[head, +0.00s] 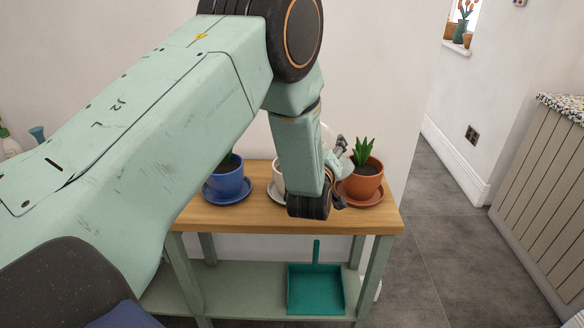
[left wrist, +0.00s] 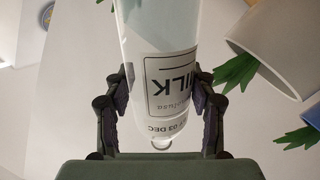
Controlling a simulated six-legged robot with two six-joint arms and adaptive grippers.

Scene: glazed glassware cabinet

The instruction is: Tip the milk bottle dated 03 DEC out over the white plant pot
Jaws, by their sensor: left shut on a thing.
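My left gripper (left wrist: 162,95) is shut on the milk bottle (left wrist: 160,40), with a finger on each side of it in the left wrist view. The bottle is pale, and its label reads MILK upside down in that view, with 03 DEC near its lower end. In the head view my left gripper (head: 338,152) is at the table's back, close to the terracotta pot, mostly behind my arm. The white plant pot (head: 277,190) is mostly hidden behind my left arm. I cannot tell the bottle's tilt or whether anything pours. My right gripper is not in view.
A blue pot (head: 228,186) stands left of the white pot, and a terracotta pot (head: 362,184) stands right of it. All are on a wooden-topped table (head: 240,221). A teal dustpan (head: 316,295) lies on the lower shelf. The grey floor at right is clear.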

